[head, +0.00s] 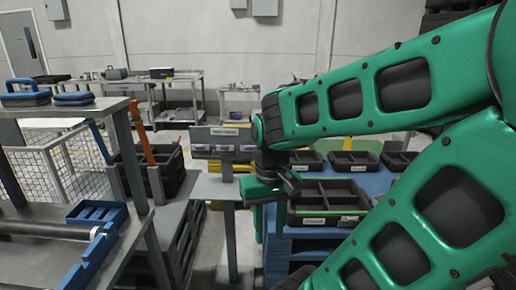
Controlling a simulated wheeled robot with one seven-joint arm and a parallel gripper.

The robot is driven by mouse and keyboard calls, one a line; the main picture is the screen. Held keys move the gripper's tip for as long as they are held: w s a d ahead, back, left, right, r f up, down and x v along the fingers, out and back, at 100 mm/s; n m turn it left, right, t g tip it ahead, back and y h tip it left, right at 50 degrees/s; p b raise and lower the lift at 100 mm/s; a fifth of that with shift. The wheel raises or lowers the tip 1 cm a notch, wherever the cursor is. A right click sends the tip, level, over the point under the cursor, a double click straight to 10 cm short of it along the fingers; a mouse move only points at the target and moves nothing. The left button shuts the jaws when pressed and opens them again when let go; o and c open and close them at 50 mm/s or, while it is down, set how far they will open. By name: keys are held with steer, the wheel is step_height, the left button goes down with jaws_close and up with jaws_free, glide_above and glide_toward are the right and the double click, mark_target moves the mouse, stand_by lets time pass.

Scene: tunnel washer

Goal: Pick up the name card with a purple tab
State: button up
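A grey stand (222,132) with a small lettered sign stands at the middle of the head view, on a narrow grey table. Small pale cards with purple (204,147) on them sit in its row, left and right of the post. They are too small to tell apart or read. My gripper (272,190) hangs below my green arm, to the right of and apparently nearer than the stand. Its fingers are seen edge-on and partly hidden, so I cannot tell whether they are open. I see no card in it.
Black divided trays (328,196) lie on a blue table to the right, close to my gripper. A grey workbench (125,222) with a dark roller and blue parts fills the left front. A black crate (165,170) with orange-handled tools stands left of the stand.

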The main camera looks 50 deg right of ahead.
steer(key=shift+w+a, duration=0.2)
steer(key=shift+w, duration=0.1)
